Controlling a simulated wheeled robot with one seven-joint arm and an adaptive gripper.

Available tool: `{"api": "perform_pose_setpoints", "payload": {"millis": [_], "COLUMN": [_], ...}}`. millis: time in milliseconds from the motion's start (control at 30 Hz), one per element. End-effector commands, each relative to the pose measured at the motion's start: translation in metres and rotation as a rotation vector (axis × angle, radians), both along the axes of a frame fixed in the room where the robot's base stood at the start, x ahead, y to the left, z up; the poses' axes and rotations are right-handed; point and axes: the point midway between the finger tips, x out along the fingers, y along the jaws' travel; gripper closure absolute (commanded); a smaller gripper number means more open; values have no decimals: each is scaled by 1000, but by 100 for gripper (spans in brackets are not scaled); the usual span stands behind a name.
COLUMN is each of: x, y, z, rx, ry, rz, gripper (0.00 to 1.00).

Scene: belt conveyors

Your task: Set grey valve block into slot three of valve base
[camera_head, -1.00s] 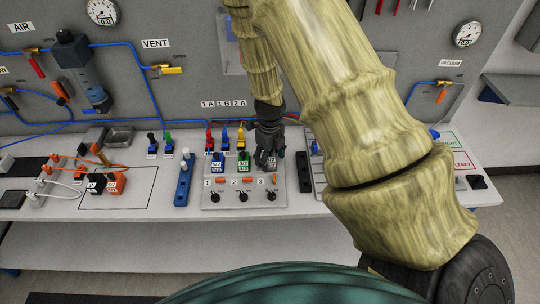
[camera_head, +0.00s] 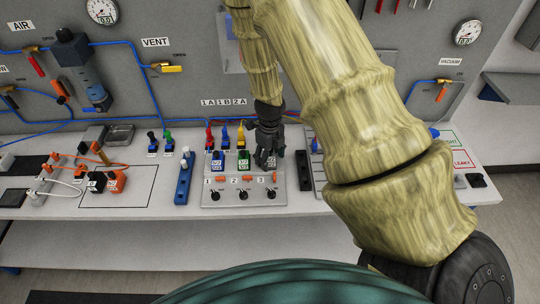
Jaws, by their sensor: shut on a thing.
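The valve base (camera_head: 222,194) is a light grey panel on the bench, with positions marked 1, 2 and 3 along its front. A blue valve block (camera_head: 218,160) stands at position 1 and a green one (camera_head: 243,160) at position 2. My gripper (camera_head: 268,163) points down over position 3, at the right end of the base. It is shut on the grey valve block (camera_head: 272,165), which is mostly hidden by the fingers. I cannot tell whether the block is fully seated.
Red, blue and yellow plugs (camera_head: 225,137) stand just behind the base. A blue rack (camera_head: 183,180) stands to its left, and a slotted holder (camera_head: 305,172) lies to its right. The gauge panel (camera_head: 205,85) rises behind. The bench front is clear.

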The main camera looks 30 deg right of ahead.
Motion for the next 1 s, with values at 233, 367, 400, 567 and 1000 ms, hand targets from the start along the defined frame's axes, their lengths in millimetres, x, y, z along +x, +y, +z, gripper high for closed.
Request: {"api": "perform_pose_setpoints", "payload": {"millis": [233, 367, 400, 567, 1000], "x": [0, 0, 0, 0, -2], "y": [0, 0, 0, 0, 1], "z": [0, -1, -2, -5, -11], "rx": [0, 0, 0, 1, 2], "ry": [0, 0, 0, 1, 5], "rz": [0, 0, 0, 0, 0], "gripper": [66, 66, 66, 66, 27]}}
